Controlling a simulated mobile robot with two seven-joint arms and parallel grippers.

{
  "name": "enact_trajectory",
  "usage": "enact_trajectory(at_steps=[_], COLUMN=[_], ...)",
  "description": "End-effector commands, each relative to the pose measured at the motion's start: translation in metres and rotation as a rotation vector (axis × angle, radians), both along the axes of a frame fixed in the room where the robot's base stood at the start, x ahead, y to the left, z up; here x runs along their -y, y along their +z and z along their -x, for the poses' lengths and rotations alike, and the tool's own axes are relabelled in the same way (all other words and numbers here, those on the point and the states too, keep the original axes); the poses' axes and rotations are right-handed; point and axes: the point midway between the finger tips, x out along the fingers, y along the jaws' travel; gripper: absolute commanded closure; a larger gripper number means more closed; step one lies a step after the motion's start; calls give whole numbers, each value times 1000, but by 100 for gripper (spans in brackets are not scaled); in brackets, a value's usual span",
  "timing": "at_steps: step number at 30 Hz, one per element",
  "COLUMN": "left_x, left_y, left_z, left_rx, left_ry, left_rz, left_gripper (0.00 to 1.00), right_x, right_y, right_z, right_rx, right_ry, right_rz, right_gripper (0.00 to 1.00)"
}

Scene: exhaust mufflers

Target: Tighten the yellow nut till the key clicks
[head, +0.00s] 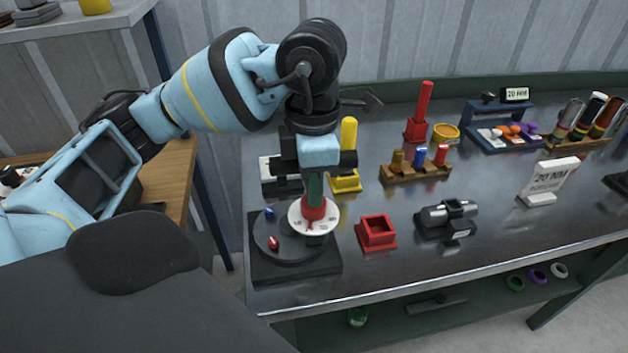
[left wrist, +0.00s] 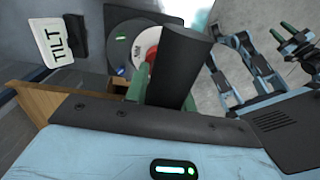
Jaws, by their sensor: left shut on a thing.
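My left gripper (head: 315,190) points straight down, shut on a key with a red lower end (head: 315,207) and a white dial (head: 300,222). In the left wrist view the key's thick black handle (left wrist: 180,65) rises between the green fingers, and the dial (left wrist: 147,42) shows past it. The key stands upright over the right part of a dark round flange (head: 290,255) on a black base. A blue nut (head: 269,212) and a red nut (head: 273,243) show on the flange. I cannot see the yellow nut. My right gripper (left wrist: 295,35) appears small in the left wrist view, its fingers apart.
An empty red square holder (head: 377,234) stands right of the base. A yellow piece (head: 348,135) stands in a yellow holder behind. The table's front strip is clear.

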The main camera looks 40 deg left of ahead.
Motion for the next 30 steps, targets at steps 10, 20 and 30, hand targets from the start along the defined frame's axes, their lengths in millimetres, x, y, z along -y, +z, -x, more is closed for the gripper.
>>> enact_trajectory(at_steps=[10, 20, 30], left_x=[0, 0, 0], left_y=[0, 0, 1], left_z=[0, 0, 0], left_rx=[2, 2, 3], left_ry=[-28, -180, -201], left_rz=[1, 1, 0], left_gripper=[100, 100, 100], right_x=[0, 0, 0], right_y=[-2, -9, -8], right_z=[7, 9, 3], right_rx=[-13, -20, -9], right_ry=[0, -1, -1], right_rz=[0, 0, -1], right_gripper=[64, 64, 64])
